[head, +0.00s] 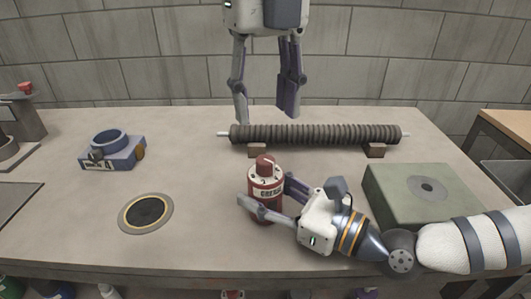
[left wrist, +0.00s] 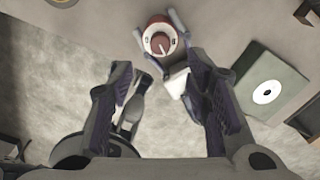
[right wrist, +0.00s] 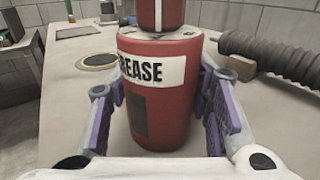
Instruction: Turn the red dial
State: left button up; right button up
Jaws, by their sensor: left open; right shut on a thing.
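The red dial (head: 265,162) sits on top of a dark red can with a white "GREASE" label (head: 265,210), upright near the table's middle. In the left wrist view the dial (left wrist: 160,43) shows from above on its pale ring. My right gripper (head: 266,193) comes in low from the right and is shut on the can. In the right wrist view its fingers flank the can's body (right wrist: 160,100), and the dial is mostly cut off at the top. My left gripper (head: 267,118) is open and empty, pointing down, higher than the dial and apart from it.
A ribbed dark tube (head: 320,134) lies on two brown blocks at the back. A green box (head: 420,193) stands right, near my right arm. A blue clamp-like device (head: 112,150) and a round dark disc (head: 146,213) are left. The table is bare between disc and can.

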aim_at(265, 159)
pick_arm(q)
notch_tip(265, 159, down, 9)
jog(key=shift+r, duration=0.1)
grip_shut()
